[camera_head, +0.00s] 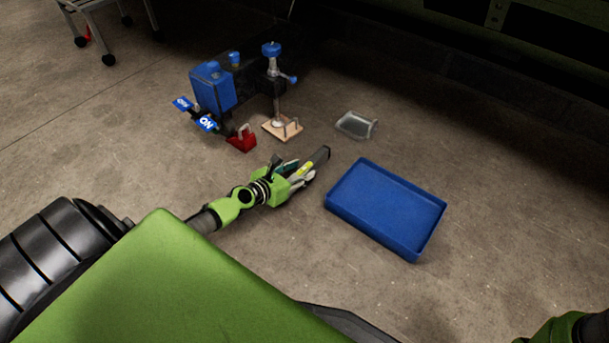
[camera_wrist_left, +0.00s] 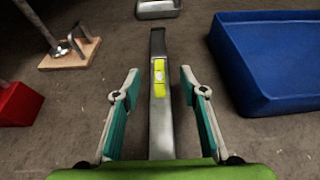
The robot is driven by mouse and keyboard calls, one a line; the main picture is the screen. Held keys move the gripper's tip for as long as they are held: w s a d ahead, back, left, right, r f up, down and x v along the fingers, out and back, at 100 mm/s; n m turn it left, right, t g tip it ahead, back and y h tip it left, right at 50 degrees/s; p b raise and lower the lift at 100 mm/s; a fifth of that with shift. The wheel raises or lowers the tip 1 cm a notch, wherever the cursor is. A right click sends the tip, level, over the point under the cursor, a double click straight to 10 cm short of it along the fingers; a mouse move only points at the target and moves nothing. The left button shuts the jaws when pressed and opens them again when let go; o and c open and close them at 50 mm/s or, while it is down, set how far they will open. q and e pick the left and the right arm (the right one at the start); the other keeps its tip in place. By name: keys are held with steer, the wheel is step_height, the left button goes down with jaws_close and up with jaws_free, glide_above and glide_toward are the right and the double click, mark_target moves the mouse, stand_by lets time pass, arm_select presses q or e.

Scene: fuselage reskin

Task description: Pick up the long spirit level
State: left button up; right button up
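The long spirit level (camera_wrist_left: 159,110) is a grey bar with a dark far end and a yellow-green vial in its middle. In the left wrist view it runs lengthwise between the fingers of my left gripper (camera_wrist_left: 160,105), with a visible gap on each side. In the head view the level (camera_head: 318,158) sticks out past my left gripper (camera_head: 297,174), which hides its near part. My left gripper is open. Only a green part of my right arm shows at the bottom right corner of the head view; its gripper is out of sight.
A blue tray (camera_head: 385,208) lies on the floor right of the level. A small metal tray (camera_head: 356,125), a wooden block with a handle (camera_head: 282,129), a red block (camera_head: 242,138) and a blue-and-black machine (camera_head: 212,88) stand beyond. A wheeled cart is at top left.

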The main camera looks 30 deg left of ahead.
mark_target(320, 157)
arm_select(q)
steer(key=shift+x, duration=1.2)
jaws_close()
steer(key=shift+r, duration=0.1)
